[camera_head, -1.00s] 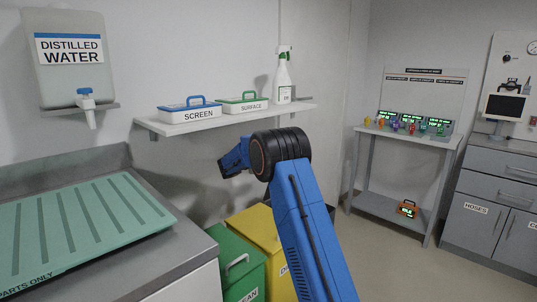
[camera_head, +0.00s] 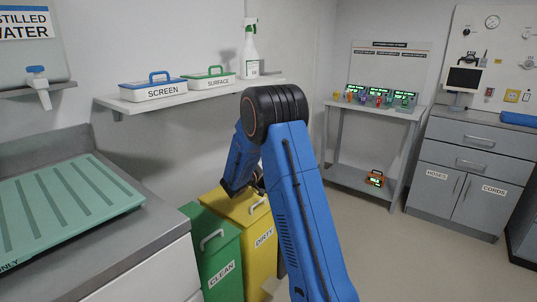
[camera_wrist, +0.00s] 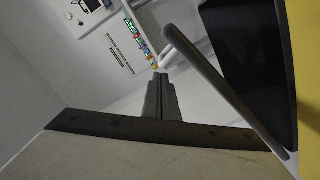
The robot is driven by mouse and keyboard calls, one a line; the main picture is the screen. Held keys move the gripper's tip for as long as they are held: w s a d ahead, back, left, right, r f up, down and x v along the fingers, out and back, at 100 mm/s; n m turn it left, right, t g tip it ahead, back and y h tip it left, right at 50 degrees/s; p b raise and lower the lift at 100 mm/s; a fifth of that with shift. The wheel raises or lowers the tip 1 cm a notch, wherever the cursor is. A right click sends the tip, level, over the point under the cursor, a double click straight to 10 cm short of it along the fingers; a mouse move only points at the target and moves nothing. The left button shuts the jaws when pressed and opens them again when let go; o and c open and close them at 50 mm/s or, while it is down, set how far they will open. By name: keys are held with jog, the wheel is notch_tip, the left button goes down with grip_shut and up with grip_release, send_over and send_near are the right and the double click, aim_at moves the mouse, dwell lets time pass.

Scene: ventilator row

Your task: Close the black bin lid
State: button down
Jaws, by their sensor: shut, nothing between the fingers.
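The black bin and its lid do not show clearly in the head view; my arm covers the space right of the yellow bin. In the wrist view a black surface (camera_wrist: 243,55) fills the upper right, with a grey bar (camera_wrist: 222,88) like a handle crossing before it. I cannot tell whether this is the lid or the bin body. My gripper (camera_wrist: 160,76) is shut and empty, left of the bar. In the head view my gripper (camera_head: 259,184) is partly hidden behind my arm, pointing down over the back of the yellow bin.
The yellow DIRTY bin (camera_head: 241,214) and green CLEAN bin (camera_head: 215,262) stand beside the grey counter (camera_head: 125,240). A shelf (camera_head: 120,103) with boxes and a spray bottle (camera_head: 249,50) hangs above. Open floor (camera_head: 390,250) lies right of my arm.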

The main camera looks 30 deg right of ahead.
jog(key=shift+m, duration=0.3)
jog(key=shift+s+d+f, duration=0.15)
jog(key=shift+s+f, duration=0.2)
jog(key=shift+f, duration=0.5)
jog(key=shift+s+d+f, duration=0.1)
jog(key=shift+s+f, duration=0.3)
jog(key=shift+f, duration=0.4)
jog(key=shift+s+d+f, duration=0.15)
jog(key=shift+s+f, duration=0.2)
jog(key=shift+f, duration=0.5)
jog(key=shift+a, duration=0.1)
jog(key=v, duration=1.7)
jog(key=s+r+g+y, duration=0.3)
jog(key=s+r, duration=0.1)
jog(key=s, duration=0.8)
jog(key=s+r+g+y, duration=0.3)
jog(key=s+r+y, duration=0.1)
jog(key=s, duration=0.9)
jog(key=s+a+r+n+t+y, duration=0.2)
jog(key=s+a+n+t+y, duration=0.2)
jog(key=s+a+y, duration=0.5)
jog(key=shift+s+a+n+t+y, duration=0.4)
jog(key=shift+s+a+t, duration=0.3)
jog(key=shift+s+a, duration=3.15)
